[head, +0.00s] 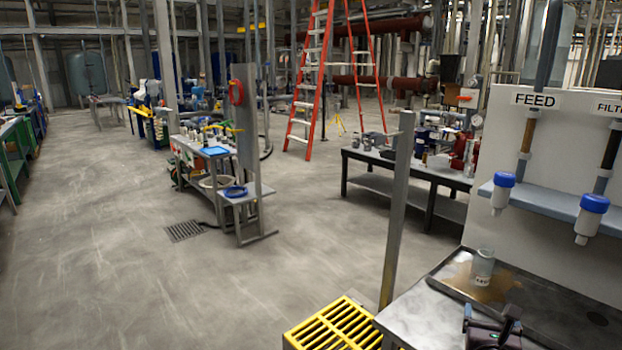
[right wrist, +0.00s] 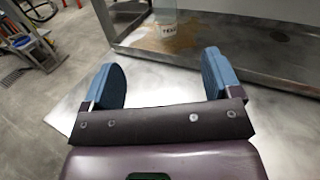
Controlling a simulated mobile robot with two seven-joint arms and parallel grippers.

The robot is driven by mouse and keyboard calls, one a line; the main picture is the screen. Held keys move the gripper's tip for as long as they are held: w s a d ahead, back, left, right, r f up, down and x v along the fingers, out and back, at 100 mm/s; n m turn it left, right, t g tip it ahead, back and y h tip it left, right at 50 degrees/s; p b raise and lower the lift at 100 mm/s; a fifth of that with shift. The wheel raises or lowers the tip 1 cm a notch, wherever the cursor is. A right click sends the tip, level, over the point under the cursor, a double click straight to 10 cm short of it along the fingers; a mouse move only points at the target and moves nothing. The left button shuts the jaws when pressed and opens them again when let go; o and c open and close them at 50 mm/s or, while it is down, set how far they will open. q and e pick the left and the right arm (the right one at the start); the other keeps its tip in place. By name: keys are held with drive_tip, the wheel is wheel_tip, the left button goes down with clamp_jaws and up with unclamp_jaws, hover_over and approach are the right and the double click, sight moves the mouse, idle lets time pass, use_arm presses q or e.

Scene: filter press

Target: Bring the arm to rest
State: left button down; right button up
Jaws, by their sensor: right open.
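My right gripper (head: 492,318) is at the bottom right of the head view, over the front of the metal bench. In the right wrist view my right gripper (right wrist: 165,85) has its two blue fingers wide apart, with nothing between them. Beyond the fingers a labelled beaker (head: 483,268) stands upright in a shallow metal tray (head: 540,306), in a brownish wet patch. The beaker also shows at the top of the right wrist view (right wrist: 166,18), apart from the fingers. My left gripper is not in view.
A white panel (head: 510,125) marked FEED stands behind the tray, with two blue-capped valves (head: 502,190) hanging from its shelf. A grey post (head: 397,205) and a yellow grating (head: 335,325) stand left of the bench (head: 415,310). Open floor lies further left.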

drive_tip(key=a+r+n+t+y, duration=0.5)
drive_tip(key=a+n+y, duration=0.2)
drive_tip(key=n, duration=1.3)
drive_tip(key=s+a+f+n+g+y, duration=0.2)
drive_tip(key=s+a+f+n+y, duration=0.15)
drive_tip(key=n, duration=0.55)
drive_tip(key=s+f+n+g+h, duration=0.1)
drive_tip(key=s+f+n+g, duration=0.3)
drive_tip(key=s+f, duration=0.6)
drive_tip(key=s+f+n+g+h, duration=0.1)
drive_tip(key=s+f+n+g, duration=0.3)
drive_tip(key=s+f+n, duration=0.4)
drive_tip(key=s+f, duration=0.3)
drive_tip(key=s, duration=0.4)
drive_tip(key=shift+d+h, duration=0.15)
drive_tip(key=shift+h, duration=0.2)
